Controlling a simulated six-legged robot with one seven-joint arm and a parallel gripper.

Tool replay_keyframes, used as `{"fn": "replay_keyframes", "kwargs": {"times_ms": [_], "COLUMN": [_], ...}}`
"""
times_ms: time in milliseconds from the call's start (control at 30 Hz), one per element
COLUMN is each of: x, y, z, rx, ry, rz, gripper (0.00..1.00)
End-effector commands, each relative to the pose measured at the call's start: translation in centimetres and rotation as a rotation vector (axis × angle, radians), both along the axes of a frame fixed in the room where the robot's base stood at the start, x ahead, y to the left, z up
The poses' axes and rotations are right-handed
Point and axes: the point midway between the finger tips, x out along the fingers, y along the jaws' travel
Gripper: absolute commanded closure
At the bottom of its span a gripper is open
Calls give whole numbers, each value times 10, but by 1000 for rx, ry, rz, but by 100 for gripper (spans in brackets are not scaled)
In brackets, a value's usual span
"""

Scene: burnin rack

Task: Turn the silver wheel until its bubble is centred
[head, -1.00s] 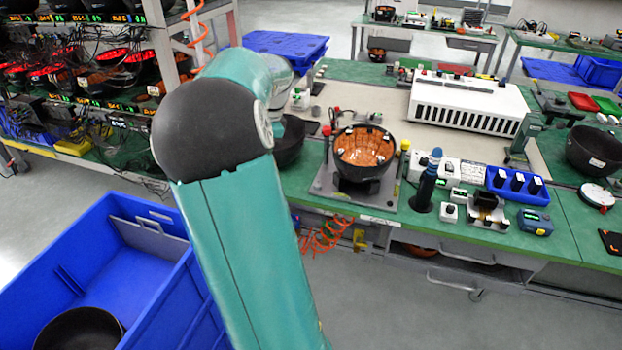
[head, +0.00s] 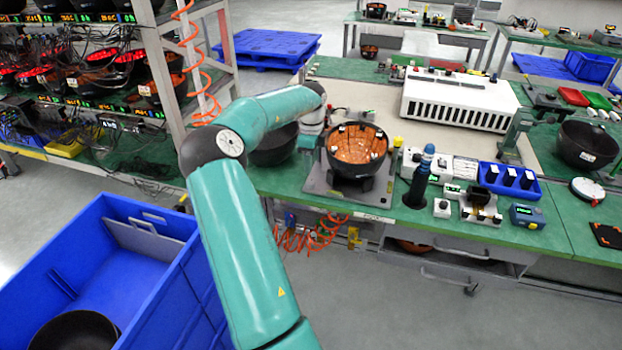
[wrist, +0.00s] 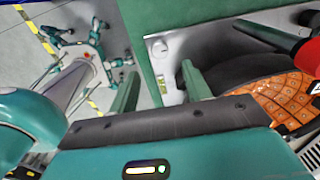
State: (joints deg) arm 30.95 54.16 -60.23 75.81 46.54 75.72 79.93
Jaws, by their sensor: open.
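In the wrist view a small silver wheel (wrist: 158,47) lies near the corner of a grey plate. A small yellow-green patch (wrist: 162,85), perhaps its bubble vial, shows beside it; I cannot make out the bubble. My gripper (wrist: 160,69) is open and empty, its two green fingers apart over the plate's edge, with the wheel beyond the fingertips. In the head view the plate (head: 318,186) sits on the green bench under a black bowl lined with orange panels (head: 357,147). My arm's end is at the plate's left side; the wheel cannot be picked out there.
The bowl stands close to my gripper, and a red part (wrist: 306,57) shows beside it. A dark bowl (head: 272,152) is behind my arm. A blue bin (head: 70,240) stands on the floor at left. A dark blue post (head: 418,185) and small devices are right of the plate.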

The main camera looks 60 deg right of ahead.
Motion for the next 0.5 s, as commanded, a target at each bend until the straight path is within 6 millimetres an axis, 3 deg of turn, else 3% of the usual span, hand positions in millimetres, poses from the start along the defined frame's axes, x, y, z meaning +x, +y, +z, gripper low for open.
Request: {"fn": "replay_keyframes", "kwargs": {"times_ms": [300, 500], "x": [0, 0], "y": [1, 0], "z": [-60, -77], "rx": [2, 1], "ry": [2, 1], "rz": [2, 2], "gripper": [52, 52]}}
